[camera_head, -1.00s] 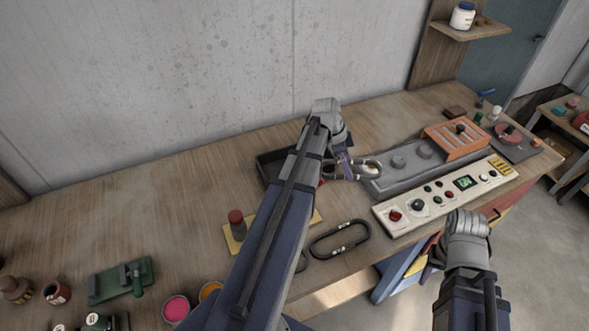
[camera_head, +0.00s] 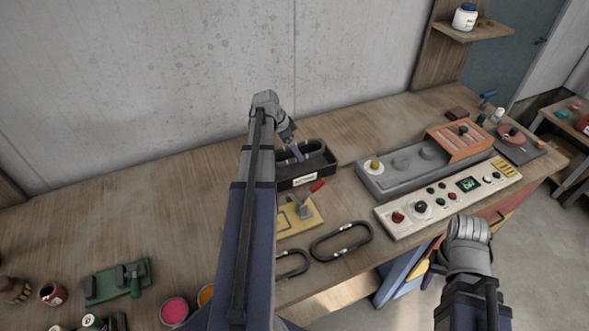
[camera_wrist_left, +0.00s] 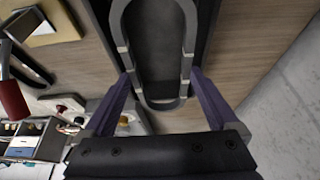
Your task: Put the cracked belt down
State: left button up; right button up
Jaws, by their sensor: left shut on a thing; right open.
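My left gripper (camera_head: 296,153) is shut on a dark oval belt (camera_wrist_left: 186,20) and reaches down into the black bin (camera_head: 322,172) at the back of the bench. In the left wrist view, the purple fingers (camera_wrist_left: 160,78) lie at the two long sides of the belt, and the bin floor shows through the loop. The belt is within the bin's outline; I cannot tell whether it touches the floor. No crack can be made out. My right gripper (camera_head: 432,275) is open and empty in front of the bench, partly hidden by its wrist.
A yellow plate (camera_head: 312,218) with a red-handled clamp (camera_head: 314,188) stands before the bin. The grey roller machine (camera_head: 372,183) and control panel (camera_head: 395,230) are right.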

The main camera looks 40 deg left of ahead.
aim_at(298, 170)
pick_arm(q)
jog(key=shift+f+b, duration=3.45)
jog(key=shift+f, duration=0.55)
jog(key=shift+f, duration=0.2)
jog(key=o, duration=1)
jog(key=shift+o, duration=0.2)
jog(key=shift+r, duration=0.15)
jog(key=p+v, duration=1.1)
jog(key=v, duration=0.1)
